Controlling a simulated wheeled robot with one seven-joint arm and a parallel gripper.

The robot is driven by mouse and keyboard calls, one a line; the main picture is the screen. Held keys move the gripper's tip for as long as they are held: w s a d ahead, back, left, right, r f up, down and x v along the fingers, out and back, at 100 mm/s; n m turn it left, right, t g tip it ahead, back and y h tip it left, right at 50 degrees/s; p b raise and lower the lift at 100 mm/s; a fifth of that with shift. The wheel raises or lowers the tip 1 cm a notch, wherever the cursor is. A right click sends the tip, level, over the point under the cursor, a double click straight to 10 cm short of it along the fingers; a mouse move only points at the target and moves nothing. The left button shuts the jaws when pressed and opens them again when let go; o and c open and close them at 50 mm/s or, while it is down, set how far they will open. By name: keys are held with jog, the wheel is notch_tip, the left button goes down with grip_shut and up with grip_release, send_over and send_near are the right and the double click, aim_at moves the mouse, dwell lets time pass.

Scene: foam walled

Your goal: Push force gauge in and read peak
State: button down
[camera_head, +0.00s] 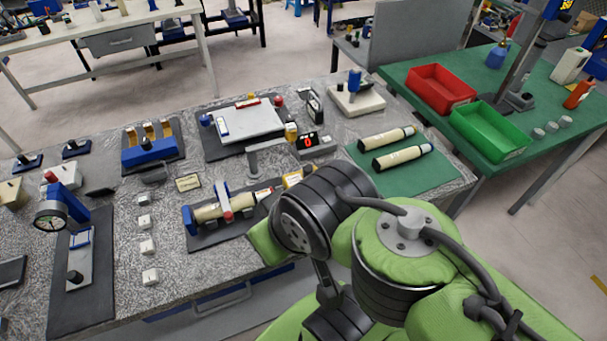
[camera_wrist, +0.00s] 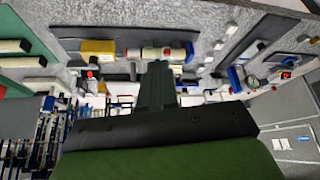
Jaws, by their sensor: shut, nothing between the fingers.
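A cream cylinder (camera_head: 208,213) with a red and white end lies in a blue clamp fixture (camera_head: 190,220) on a dark mat. A yellow body (camera_head: 297,178), perhaps the force gauge, lies in line with it, partly hidden by my arm. In the wrist view the yellow body (camera_wrist: 97,47) and the cream cylinder (camera_wrist: 163,54) lie in one row. My gripper (camera_wrist: 157,66) is shut and empty, its fingertips in front of the cylinder in that view; contact cannot be told. My arm hides the gripper in the head view. A small readout (camera_head: 312,142) shows a red digit, apparently 0.
A dial gauge on a blue stand (camera_head: 50,218) is at the left. Several white blocks (camera_head: 147,246) form a row left of the fixture. Two cream cylinders (camera_head: 387,138) lie on a green mat. Red (camera_head: 440,88) and green (camera_head: 488,130) bins stand on the right table.

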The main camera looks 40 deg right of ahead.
aim_at(309, 168)
jog(key=c, duration=1.8)
grip_release()
